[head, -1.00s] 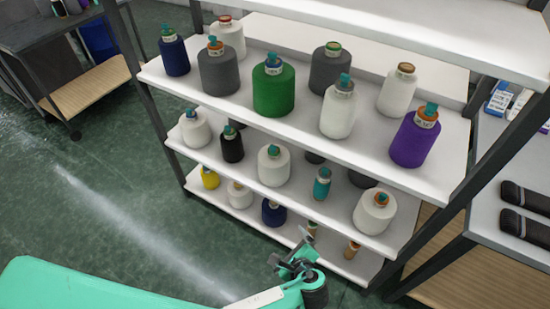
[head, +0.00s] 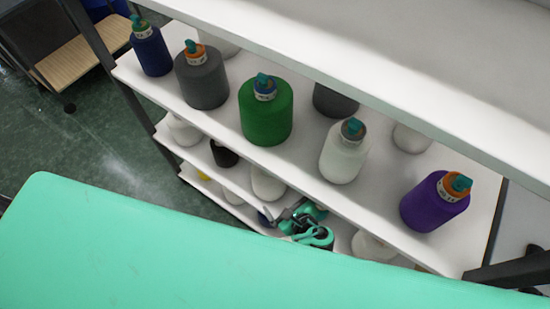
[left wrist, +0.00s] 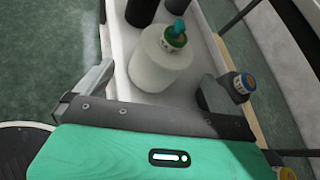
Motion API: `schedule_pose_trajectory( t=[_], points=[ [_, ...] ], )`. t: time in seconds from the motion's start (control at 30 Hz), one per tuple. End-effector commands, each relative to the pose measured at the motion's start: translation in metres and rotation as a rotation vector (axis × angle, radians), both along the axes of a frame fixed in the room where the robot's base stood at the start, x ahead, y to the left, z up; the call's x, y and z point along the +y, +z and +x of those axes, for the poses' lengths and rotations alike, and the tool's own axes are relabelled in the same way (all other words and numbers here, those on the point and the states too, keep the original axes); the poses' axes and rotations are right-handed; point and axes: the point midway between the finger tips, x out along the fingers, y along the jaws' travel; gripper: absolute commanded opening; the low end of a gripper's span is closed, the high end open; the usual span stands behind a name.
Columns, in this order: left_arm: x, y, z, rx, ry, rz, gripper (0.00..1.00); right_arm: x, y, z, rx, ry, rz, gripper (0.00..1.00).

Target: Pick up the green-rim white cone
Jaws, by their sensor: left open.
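The green-rim white cone (left wrist: 158,66) stands on a white shelf in the left wrist view, with a teal tip in its green rim. In the head view a white cone (head: 267,184) on the middle shelf, partly hidden by the top shelf, appears to be the same one. My left gripper (left wrist: 155,80) is open, with one finger to the left of the cone and the other to its right. No hold on it shows. In the head view my left gripper (head: 290,214) is low beside the shelf front, partly hidden. My right gripper is not in view.
The top shelf (head: 310,187) overhangs the middle one and carries green (head: 266,110), grey (head: 203,82), white (head: 342,155) and purple (head: 434,202) cones. In the left wrist view a blue-rimmed cone (left wrist: 240,85) stands close beside the right finger. Open floor lies left of the rack.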

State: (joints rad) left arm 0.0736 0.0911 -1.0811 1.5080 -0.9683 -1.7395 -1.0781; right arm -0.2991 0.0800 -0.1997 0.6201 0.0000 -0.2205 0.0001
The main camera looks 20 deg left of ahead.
Motion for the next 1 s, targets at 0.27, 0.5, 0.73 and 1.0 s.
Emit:
schedule_pose_trajectory(
  t=[0.27, 0.5, 0.73, 1.0],
  points=[
    [0.019, -0.013, 0.02, -0.001, 0.001, 0.003, 1.0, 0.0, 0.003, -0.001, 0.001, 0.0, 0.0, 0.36],
    [0.045, -0.033, 0.048, 0.001, -0.001, 0.002, 1.0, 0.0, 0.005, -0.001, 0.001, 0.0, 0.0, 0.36],
    [0.054, -0.041, 0.06, 0.001, 0.0, -0.001, 1.0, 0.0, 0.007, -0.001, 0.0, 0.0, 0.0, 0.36],
    [0.075, -0.058, 0.086, 0.001, -0.001, 0.001, 1.0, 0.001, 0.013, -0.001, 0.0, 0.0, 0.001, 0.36]
  ],
)
